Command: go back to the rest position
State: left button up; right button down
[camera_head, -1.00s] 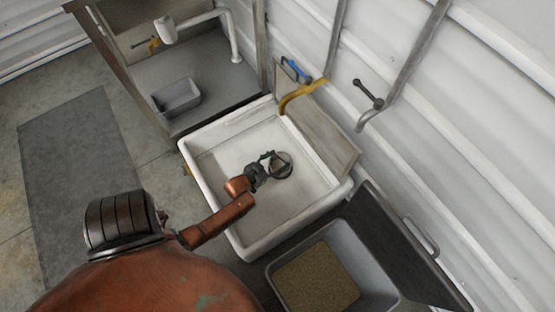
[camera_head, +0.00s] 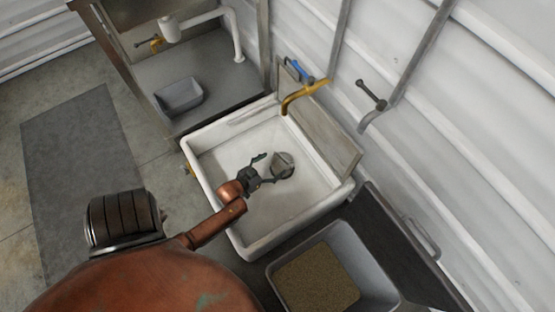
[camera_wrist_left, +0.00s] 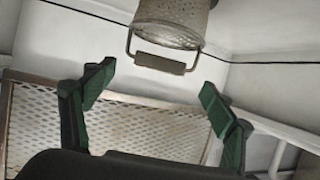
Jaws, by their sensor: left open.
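My left gripper (camera_head: 272,168) is open above the white sink basin, with nothing between its fingers. In the left wrist view its two green-padded fingers (camera_wrist_left: 155,92) stand wide apart. A small perforated metal bucket (camera_wrist_left: 178,22) with a bail handle (camera_wrist_left: 160,63) is beyond the fingertips there, apart from them. In the head view the bucket (camera_head: 284,160) shows small, just past the gripper, in the basin. The right gripper is not in view.
The white sink (camera_head: 190,160) has a yellow tap (camera_head: 303,95) with a blue lever (camera_head: 298,70) over it. A grey hopper (camera_head: 352,250) with brown granules (camera_head: 316,280) stands at the lower right. A bench with a grey tub (camera_head: 180,98) is behind. A grey mat (camera_head: 75,170) lies on the floor at left.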

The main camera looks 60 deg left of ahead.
pick_arm(q)
jog(key=v, duration=0.2)
jog(key=shift+s+d+r, duration=0.1)
jog(key=shift+s+r, duration=0.05)
jog(key=shift+s, duration=0.2)
jog(key=shift+r, duration=0.1)
